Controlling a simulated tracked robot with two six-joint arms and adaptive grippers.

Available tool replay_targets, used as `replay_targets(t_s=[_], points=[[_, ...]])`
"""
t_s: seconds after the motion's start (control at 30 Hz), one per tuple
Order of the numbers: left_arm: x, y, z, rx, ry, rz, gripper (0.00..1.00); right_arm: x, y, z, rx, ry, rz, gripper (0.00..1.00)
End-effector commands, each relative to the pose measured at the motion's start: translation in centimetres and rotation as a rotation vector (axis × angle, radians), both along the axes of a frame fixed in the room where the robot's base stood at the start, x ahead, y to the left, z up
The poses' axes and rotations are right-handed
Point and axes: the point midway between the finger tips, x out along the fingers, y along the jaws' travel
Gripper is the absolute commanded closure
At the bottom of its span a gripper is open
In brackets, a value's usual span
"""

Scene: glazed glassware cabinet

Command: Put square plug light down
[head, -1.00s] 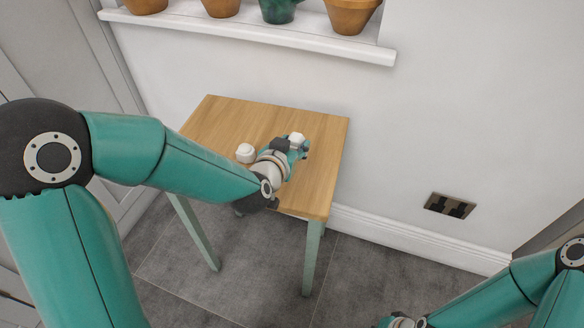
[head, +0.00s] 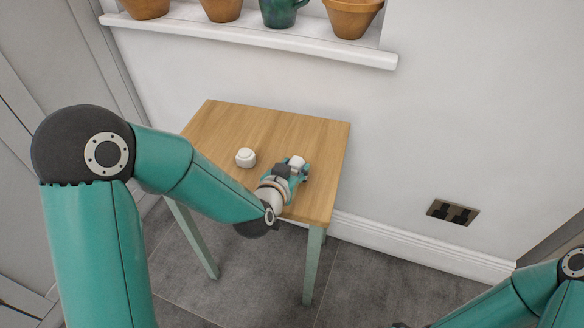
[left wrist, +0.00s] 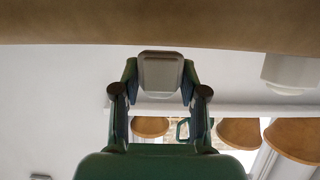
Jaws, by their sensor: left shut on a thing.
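My left gripper (head: 296,172) is shut on the square plug light (head: 297,161), a small white block with rounded corners. It holds the light low over the right part of the wooden table (head: 235,122). In the left wrist view the square plug light (left wrist: 160,72) sits between the two fingertips (left wrist: 160,82), close to the tabletop (left wrist: 80,22), which fills the top of that picture. I cannot tell whether the light touches the wood.
A rounded white object (head: 245,157) stands on the table left of my gripper and also shows in the left wrist view (left wrist: 290,72). A wall socket (head: 453,212) is at right. Pots line the windowsill (head: 250,33) above. The table's back is clear.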

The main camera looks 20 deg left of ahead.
Motion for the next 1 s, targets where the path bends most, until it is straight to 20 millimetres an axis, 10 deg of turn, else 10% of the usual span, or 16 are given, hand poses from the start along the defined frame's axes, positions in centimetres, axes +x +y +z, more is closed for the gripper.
replay_targets(t_s=[0.33, 0.37, 0.5, 1.0], points=[[0.0, 0.0, -0.9, 0.000, -0.001, 0.000, 1.00, 0.0, 0.0, -1.2, 0.000, 0.000, 0.000, 1.00], [0.0, 0.0, -0.8, 0.000, -0.001, 0.000, 0.53, 0.0, 0.0, -1.1, 0.000, 0.000, 0.000, 1.00], [0.0, 0.0, -0.8, 0.000, 0.000, 0.000, 0.32, 0.0, 0.0, -1.0, 0.000, 0.000, 0.000, 1.00], [0.0, 0.1, 0.4, 0.000, 0.001, 0.001, 0.32, 0.0, 0.0, 0.3, 0.000, 0.000, 0.000, 1.00]])
